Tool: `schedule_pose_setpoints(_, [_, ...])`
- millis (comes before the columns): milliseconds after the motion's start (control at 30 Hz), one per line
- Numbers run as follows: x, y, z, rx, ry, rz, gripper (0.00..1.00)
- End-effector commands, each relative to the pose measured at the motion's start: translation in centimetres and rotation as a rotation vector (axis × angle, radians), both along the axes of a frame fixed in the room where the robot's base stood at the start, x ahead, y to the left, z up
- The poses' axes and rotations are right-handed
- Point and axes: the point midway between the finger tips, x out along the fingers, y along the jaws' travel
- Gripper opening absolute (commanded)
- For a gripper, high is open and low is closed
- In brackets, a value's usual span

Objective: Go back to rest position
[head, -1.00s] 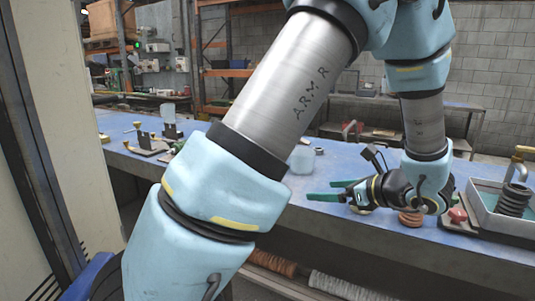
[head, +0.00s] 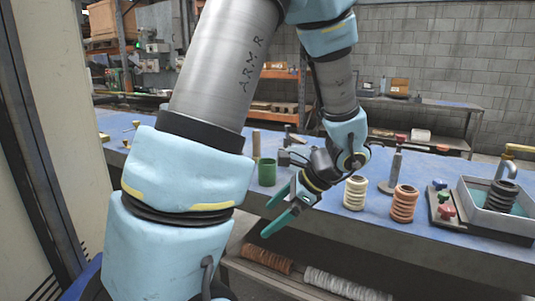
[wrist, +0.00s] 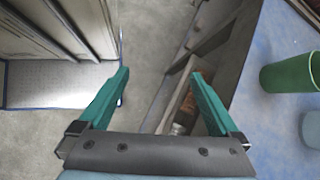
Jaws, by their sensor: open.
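My gripper (head: 279,207) has green fingers and hangs just in front of the blue workbench's front edge in the head view, pointing down and to the left. In the wrist view my gripper (wrist: 160,90) is open and empty, with the fingers wide apart over the grey floor and the bench's lower shelf. A green cylinder (head: 267,172) stands on the bench just behind the gripper. It also shows in the wrist view (wrist: 290,72), to the right of the fingers.
On the blue bench (head: 350,225) stand a cream ribbed coil (head: 355,193), an orange ribbed coil (head: 403,203) and a grey tray (head: 490,205) holding a dark coil. A lower shelf (head: 300,280) holds rolls. A pale cabinet wall (head: 50,120) is at left. Floor under the gripper is clear.

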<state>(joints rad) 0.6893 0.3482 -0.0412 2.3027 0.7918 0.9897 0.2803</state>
Motion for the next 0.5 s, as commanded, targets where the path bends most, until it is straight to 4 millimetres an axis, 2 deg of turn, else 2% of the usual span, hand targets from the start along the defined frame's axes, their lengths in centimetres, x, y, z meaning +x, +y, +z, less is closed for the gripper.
schedule_pose_setpoints(33, [-0.7,1.5,-0.2,-0.074,-0.010,0.124,0.98])
schedule_pose_setpoints(100, [-2.0,3.1,-0.7,-0.199,-0.035,0.324,0.98])
schedule_pose_setpoints(200, [-3.3,4.7,-1.0,-0.393,-0.107,0.648,0.98])
schedule_pose_setpoints(400, [-3.3,6.7,-0.5,-0.680,-0.306,1.178,0.98])
schedule_pose_setpoints(500, [-2.9,7.5,-0.1,-0.758,-0.381,1.331,0.98])
